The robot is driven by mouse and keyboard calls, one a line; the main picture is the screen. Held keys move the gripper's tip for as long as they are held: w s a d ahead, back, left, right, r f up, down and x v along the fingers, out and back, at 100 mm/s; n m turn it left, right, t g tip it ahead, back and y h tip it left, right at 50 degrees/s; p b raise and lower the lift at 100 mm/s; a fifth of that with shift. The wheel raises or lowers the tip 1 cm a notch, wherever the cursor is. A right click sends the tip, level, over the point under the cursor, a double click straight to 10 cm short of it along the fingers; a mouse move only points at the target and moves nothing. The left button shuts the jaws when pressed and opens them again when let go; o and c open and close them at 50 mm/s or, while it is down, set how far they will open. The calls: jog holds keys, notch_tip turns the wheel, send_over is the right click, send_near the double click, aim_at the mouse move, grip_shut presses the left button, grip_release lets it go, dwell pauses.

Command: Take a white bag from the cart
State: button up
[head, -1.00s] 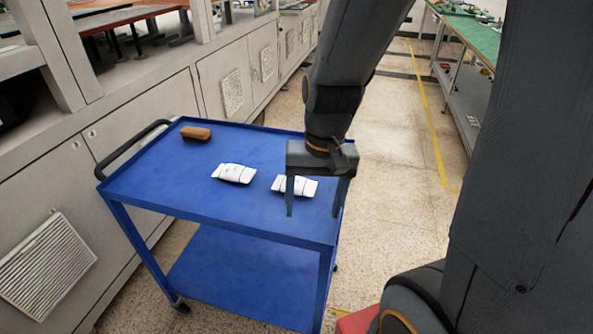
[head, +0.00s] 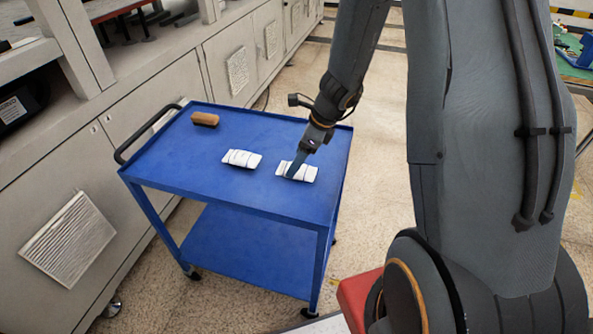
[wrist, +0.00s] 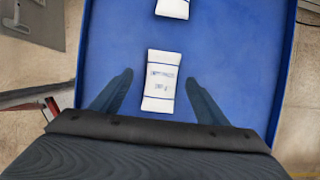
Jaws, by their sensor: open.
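Two white bags lie flat on the top of the blue cart (head: 215,172). The right bag (head: 306,174) is under my gripper (head: 293,172), which partly covers it in the head view. The left bag (head: 241,158) lies a short way to its left. In the wrist view, my gripper (wrist: 160,92) is open, with one finger on each side of the nearer bag (wrist: 160,84) and blue surface showing between bag and fingers. The farther bag (wrist: 173,8) is cut by the top edge. I cannot tell how high the fingertips are above the cart.
A brown brush-like block (head: 205,119) lies at the cart's far left corner. The cart has a dark handle (head: 140,140) at its left and a lower shelf (head: 245,250). Grey cabinets (head: 160,90) stand behind it.

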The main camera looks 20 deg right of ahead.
jog(key=shift+d+x, duration=0.2)
jog(key=shift+x, duration=2.05)
jog(key=shift+w, duration=0.15)
jog(key=c, duration=1.2)
